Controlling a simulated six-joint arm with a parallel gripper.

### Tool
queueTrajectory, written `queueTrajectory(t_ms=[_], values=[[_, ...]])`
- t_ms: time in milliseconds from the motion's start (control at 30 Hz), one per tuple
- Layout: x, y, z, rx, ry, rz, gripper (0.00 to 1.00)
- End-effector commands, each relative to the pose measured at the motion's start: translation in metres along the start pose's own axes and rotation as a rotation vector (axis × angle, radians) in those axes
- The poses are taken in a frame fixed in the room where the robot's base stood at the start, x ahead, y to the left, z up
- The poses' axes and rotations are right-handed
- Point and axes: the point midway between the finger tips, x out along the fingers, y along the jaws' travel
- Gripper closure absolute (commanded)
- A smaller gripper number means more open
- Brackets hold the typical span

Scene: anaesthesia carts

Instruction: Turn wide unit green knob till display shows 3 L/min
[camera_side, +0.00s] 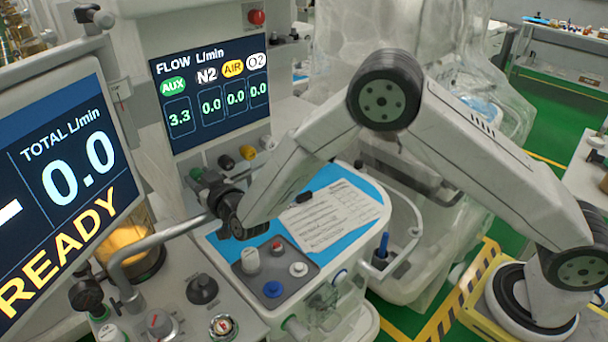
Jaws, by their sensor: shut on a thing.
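The wide unit's flow display (214,92) faces the camera and is headed FLOW L/min. Its green AUX column reads 3.3; the N2, AIR and O2 columns each read 0.0. The green knob (196,173) is at the left end of the knob row below this display, partly hidden by my gripper. My gripper (205,181) is at the green knob, shut on it. The fingertips are small and dark here, so their exact contact is hard to see.
Black, yellow and grey knobs (247,152) stand close to the right of the green one. A nearer screen (62,190) reads TOTAL 0.0 and READY at left. A metal rail (165,236) runs below my gripper. A blue tray with papers (325,217) lies under my arm.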

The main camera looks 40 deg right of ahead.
Motion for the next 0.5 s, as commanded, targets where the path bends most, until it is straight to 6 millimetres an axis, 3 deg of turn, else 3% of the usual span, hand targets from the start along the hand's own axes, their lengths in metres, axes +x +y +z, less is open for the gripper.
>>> queueTrajectory(t_ms=[200,233,300,333,500], values=[[-0.0001,0.0001,-0.0002,0.001,0.001,0.001,1.0],[-0.0001,0.0001,-0.0002,0.001,0.002,0.001,0.44],[-0.0001,0.0001,-0.0002,0.002,0.001,0.001,0.22],[-0.0001,0.0001,-0.0002,0.002,0.001,0.001,0.18],[-0.0001,0.0,-0.0001,0.002,0.001,0.0,0.18]])
